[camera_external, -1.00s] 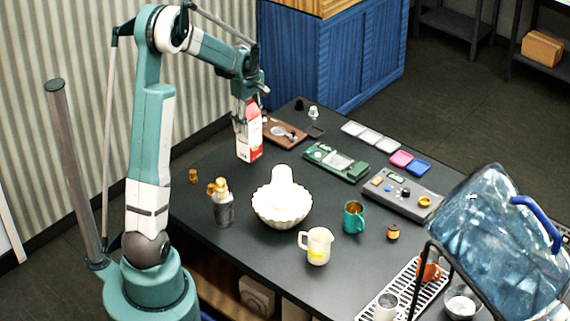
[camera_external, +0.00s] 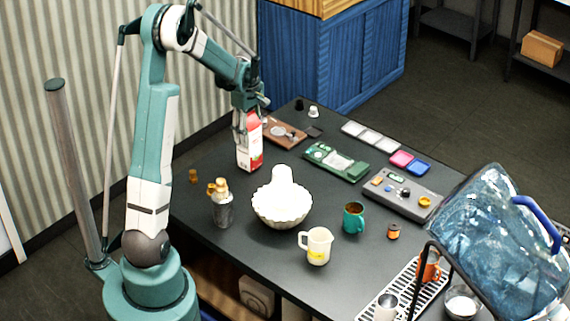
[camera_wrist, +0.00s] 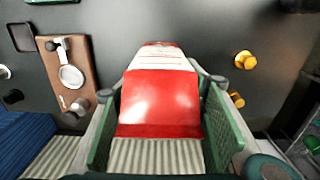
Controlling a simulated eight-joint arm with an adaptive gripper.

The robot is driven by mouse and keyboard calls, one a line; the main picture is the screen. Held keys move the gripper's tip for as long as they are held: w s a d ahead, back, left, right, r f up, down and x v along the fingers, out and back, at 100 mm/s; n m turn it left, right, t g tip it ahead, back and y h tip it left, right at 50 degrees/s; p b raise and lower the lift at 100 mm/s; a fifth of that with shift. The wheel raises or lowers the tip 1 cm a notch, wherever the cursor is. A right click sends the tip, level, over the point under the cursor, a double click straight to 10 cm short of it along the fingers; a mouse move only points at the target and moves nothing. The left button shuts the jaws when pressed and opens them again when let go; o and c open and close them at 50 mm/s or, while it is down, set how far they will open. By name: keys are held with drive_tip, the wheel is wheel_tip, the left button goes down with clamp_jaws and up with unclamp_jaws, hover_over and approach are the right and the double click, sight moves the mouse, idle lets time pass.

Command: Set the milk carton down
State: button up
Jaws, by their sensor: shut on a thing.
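The red and white milk carton (camera_external: 251,152) is upright at the far left part of the dark table in the external view. My gripper (camera_external: 247,118) is shut on it from above, around its upper part. The carton's bottom is at or very close to the tabletop; I cannot tell whether it touches. In the wrist view the carton (camera_wrist: 160,100) fills the middle, its red face between my two green fingers (camera_wrist: 165,120). The fingers hide part of its sides.
A brown board (camera_external: 284,133) lies close to the right of the carton. A white bowl (camera_external: 282,203), a shaker (camera_external: 221,207) and small brass pieces (camera_external: 193,176) stand nearer the front. A green board (camera_external: 336,162) lies further right. Bare table lies between carton and bowl.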

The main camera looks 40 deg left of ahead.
drive_tip(key=shift+f, duration=0.25)
drive_tip(key=o, duration=1.6)
drive_tip(key=shift+c, duration=0.2)
drive_tip(key=shift+r, duration=0.1)
drive_tip(key=shift+r, duration=6)
